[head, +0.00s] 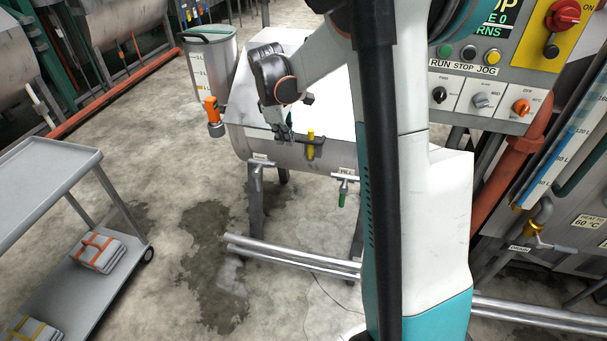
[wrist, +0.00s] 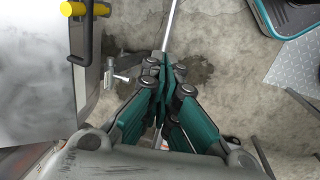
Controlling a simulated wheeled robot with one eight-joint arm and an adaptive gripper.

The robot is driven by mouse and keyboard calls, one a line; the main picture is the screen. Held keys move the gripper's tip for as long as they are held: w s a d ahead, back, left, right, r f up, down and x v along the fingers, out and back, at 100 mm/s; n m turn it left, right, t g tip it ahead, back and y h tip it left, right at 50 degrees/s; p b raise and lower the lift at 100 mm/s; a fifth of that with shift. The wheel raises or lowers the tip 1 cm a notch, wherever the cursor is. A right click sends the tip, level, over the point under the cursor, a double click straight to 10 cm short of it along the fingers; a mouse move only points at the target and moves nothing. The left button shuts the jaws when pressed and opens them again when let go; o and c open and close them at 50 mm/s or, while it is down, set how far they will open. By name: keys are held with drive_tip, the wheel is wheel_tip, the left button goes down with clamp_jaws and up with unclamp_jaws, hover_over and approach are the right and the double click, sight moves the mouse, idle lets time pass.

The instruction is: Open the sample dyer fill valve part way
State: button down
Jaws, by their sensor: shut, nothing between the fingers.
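The small dyer (head: 300,155) has a steel front and a pale top, and stands ahead of me in the head view. Two small valves stick out of its front: a left metal one (head: 258,176) and a right one with a green grip (head: 342,198), under a label that seems to read FILL. My gripper (head: 284,131) is shut and empty, above the dyer's front edge and up-left of the green-gripped valve. In the wrist view my gripper's teal fingers (wrist: 165,66) are together. A metal valve (wrist: 118,77) lies left of them, apart; I cannot tell which one.
A yellow-gripped latch (head: 310,142) is close to my gripper, also in the wrist view (wrist: 73,9). An orange-handled fitting (head: 212,112) is at the dyer's left. Metal pipes (head: 290,258) run low in front. A grey cart (head: 45,185) stands left; wet floor lies between.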

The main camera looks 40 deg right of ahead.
sight(342, 197)
drive_tip(key=w+d+f+n+g, duration=0.1)
drive_tip(key=w+d+f, duration=0.1)
drive_tip(key=d+f, duration=0.5)
drive_tip(key=w+d+f+n+g, duration=0.15)
drive_tip(key=d+f, duration=0.35)
drive_tip(key=f, duration=0.5)
drive_tip(key=s+d+b+x, duration=0.1)
drive_tip(key=b+x, duration=0.3)
drive_tip(key=x, duration=0.6)
drive_tip(key=s+d+b+x, duration=0.1)
drive_tip(key=b+x, duration=0.3)
drive_tip(key=x, duration=0.6)
drive_tip(key=shift+s+d+b, duration=0.25)
drive_tip(key=shift+d+b, duration=0.05)
drive_tip(key=shift+d, duration=0.05)
drive_tip(key=shift+r, duration=0.15)
